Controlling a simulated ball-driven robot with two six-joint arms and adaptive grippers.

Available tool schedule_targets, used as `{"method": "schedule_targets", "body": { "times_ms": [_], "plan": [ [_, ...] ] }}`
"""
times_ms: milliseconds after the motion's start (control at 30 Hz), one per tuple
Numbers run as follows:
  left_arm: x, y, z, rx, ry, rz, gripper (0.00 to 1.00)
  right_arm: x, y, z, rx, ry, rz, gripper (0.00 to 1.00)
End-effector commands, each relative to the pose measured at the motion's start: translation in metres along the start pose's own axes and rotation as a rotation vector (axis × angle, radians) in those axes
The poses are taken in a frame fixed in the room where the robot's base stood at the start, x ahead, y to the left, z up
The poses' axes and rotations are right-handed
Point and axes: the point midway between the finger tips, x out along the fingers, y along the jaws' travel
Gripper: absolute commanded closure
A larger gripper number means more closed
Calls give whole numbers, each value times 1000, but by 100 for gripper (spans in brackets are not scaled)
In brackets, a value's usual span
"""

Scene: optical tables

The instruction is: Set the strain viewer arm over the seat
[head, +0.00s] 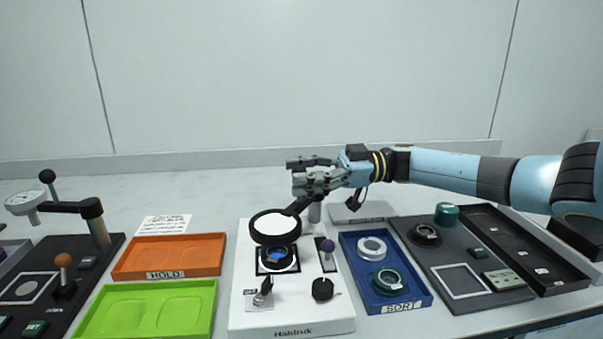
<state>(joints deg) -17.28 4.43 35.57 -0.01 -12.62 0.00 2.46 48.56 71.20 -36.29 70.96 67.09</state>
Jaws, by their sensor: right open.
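The strain viewer is a white base (290,318) marked Haldruk, at the middle front. Its viewer arm (275,227) is a black-rimmed round plate, joined by a short black bar to a grey post (315,212). The seat (264,269), a black-framed square, lies just below the plate in the picture and holds a dark round part (278,259). The plate overlaps the seat's far edge in view; I cannot tell how squarely it sits above it. My right gripper (294,176) is open and empty, above and behind the bar near the post. My left gripper is out of view.
Left are an orange HOLD tray (135,270) and green tray (205,325); right, a blue SORT tray (350,262) with ringed parts and a dark panel (448,250). Bare table lies behind.

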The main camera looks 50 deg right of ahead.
Motion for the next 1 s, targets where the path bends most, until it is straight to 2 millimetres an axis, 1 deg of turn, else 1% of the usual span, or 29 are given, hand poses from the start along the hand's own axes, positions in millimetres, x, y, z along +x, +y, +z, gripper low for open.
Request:
{"method": "schedule_targets", "body": {
  "times_ms": [200, 267, 333, 467, 600, 700, 833, 1000],
  "plan": [
    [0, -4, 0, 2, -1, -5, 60, 0, 0, 0, 0, 1, -1, 49],
    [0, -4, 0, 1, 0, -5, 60, -3, 0, 0, 0, -1, -1, 49],
    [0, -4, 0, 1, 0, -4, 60, -11, 0, 1, 1, -2, 0, 49],
    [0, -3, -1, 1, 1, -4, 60, -36, 0, 1, 1, -5, 0, 49],
    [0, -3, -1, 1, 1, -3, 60, -69, 0, 1, 1, -5, 2, 49],
    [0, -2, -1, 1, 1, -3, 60, -90, 0, 1, 1, -4, 2, 49],
    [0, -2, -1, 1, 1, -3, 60, -109, 0, 0, 0, -2, 2, 49],
    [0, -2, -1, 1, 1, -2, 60, -121, 0, 0, -1, 0, 2, 49]
  ]
}}
